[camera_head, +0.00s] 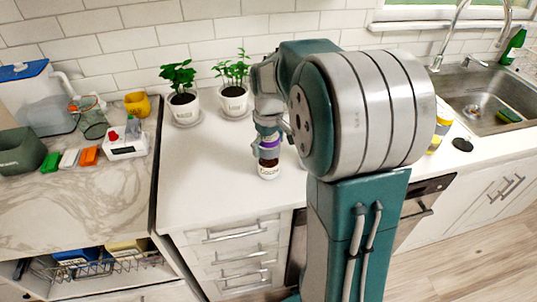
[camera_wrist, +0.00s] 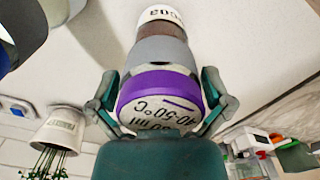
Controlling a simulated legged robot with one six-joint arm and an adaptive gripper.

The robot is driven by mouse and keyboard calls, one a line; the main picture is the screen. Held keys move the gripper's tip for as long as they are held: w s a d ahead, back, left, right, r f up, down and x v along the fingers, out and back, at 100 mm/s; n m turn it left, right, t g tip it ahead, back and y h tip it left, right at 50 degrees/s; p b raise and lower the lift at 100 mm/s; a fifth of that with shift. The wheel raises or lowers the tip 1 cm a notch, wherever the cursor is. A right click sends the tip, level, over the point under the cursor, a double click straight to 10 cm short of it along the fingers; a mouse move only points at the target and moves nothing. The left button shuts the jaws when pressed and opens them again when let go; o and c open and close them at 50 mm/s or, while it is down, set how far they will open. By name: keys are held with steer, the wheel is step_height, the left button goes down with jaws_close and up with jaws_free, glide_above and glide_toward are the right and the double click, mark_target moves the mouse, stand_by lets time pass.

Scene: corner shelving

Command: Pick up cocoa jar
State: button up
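The cocoa jar (camera_head: 268,168) stands upright on the white counter, near its front edge. It has a brown body, a purple lid and a white label with dark lettering. My gripper (camera_head: 268,135) is above the jar, pointing down, its fingers around the jar's upper part. In the wrist view the purple lid (camera_wrist: 158,92) is close to the palm, between the two fingers of my gripper (camera_wrist: 160,85). The fingers lie very near its left and right sides; I cannot tell whether they press on it. The label (camera_wrist: 160,15) shows at the top.
Two potted plants (camera_head: 184,105) (camera_head: 235,98) stand behind the jar, left of my arm. A yellow-lidded container (camera_head: 443,122) and the sink (camera_head: 485,95) are to the right. The left marble counter (camera_head: 100,195) holds a yellow mug (camera_head: 138,103) and a white device (camera_head: 126,143).

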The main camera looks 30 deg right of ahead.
steer(key=c, duration=0.9)
steer(key=shift+c, duration=0.2)
steer(key=shift+r, duration=0.3)
steer(key=shift+c, duration=0.2)
step_height(320, 180, up, 2)
steer(key=shift+r, duration=0.1)
steer(key=shift+c, duration=0.3)
steer(key=s+d+r, duration=0.7)
steer(key=s+r, duration=0.3)
steer(key=s, duration=0.2)
steer(key=shift+r, duration=0.15)
